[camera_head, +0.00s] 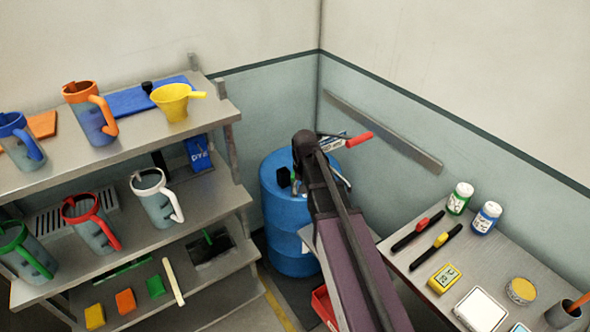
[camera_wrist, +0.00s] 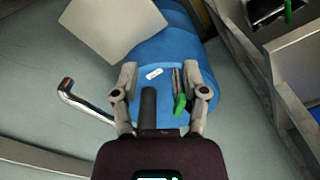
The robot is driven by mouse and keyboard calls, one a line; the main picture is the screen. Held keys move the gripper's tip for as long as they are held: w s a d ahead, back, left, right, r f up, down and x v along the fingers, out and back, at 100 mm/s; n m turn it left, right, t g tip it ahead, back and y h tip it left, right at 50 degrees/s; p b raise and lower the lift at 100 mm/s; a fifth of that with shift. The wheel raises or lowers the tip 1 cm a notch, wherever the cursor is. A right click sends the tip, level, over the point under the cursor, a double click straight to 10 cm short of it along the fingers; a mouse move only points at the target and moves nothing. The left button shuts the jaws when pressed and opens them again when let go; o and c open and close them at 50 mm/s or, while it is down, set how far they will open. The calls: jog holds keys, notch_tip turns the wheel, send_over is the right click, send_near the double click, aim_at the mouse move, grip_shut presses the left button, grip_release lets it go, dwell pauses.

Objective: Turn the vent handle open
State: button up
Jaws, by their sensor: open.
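A blue drum (camera_head: 290,240) stands in the corner; its top is partly hidden by my arm. In the wrist view the drum (camera_wrist: 180,48) lies under my gripper (camera_wrist: 160,74), which is open with its fingers apart. A small green handle (camera_wrist: 180,105) on a grey metal fitting (camera_wrist: 176,79) shows between the fingers, close to the right one. A dark bar (camera_wrist: 148,105) also shows between them, left of the green handle. I cannot tell whether either finger touches anything. A bent chrome lever (camera_wrist: 82,106) is outside the left finger. No label names the vent handle.
A metal shelf (camera_head: 228,197) with jugs and a yellow funnel (camera_head: 177,100) stands left of the drum. A bench (camera_head: 520,265) with bottles and tools is at right. A red-handled item (camera_head: 358,140) shows behind my arm. A pale sheet (camera_wrist: 112,25) lies beyond the left finger.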

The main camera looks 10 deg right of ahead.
jog(key=w+r+m+p, duration=0.1)
jog(key=w+r+p, duration=0.1)
jog(key=w, duration=0.6)
jog(key=w+r+m+p, duration=0.1)
jog(key=w+r, duration=0.3)
jog(key=w, duration=0.4)
jog(key=shift+w+p, duration=0.35)
jog(key=shift+p, duration=0.5)
jog(key=shift+f, duration=0.3)
notch_tip(320, 180, down, 13)
jog(key=b, duration=1.3)
jog(key=shift+f+b, duration=0.15)
jog(key=shift+b, duration=0.2)
grip_shut()
